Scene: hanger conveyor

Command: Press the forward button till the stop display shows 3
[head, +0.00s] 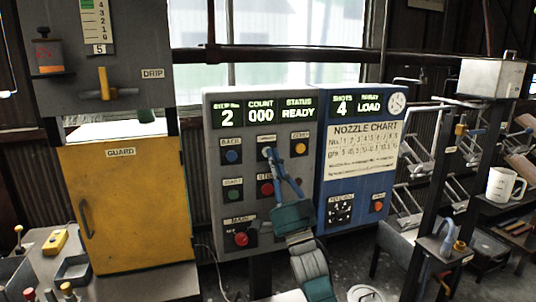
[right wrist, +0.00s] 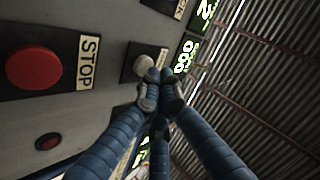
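The grey control panel (head: 213,125) carries a stop display (head: 227,117) that reads 2. Beside it, the count reads 000 and the status reads READY. My right gripper (head: 268,153) reaches up to the middle button of the top row and covers part of it. In the right wrist view, my right gripper (right wrist: 160,78) has its blue fingers shut together, with nothing between them. Their tips are at the edge of the pale forward button (right wrist: 144,65); I cannot tell whether they touch it. My left gripper is not in view.
Close by are the blue back button (head: 232,157), the yellow zero button (head: 300,148), the red stop button (head: 266,189) and the green start button (head: 233,195). The blue nozzle panel (head: 345,220) adjoins on the right. A yellow guard (head: 130,200) stands left.

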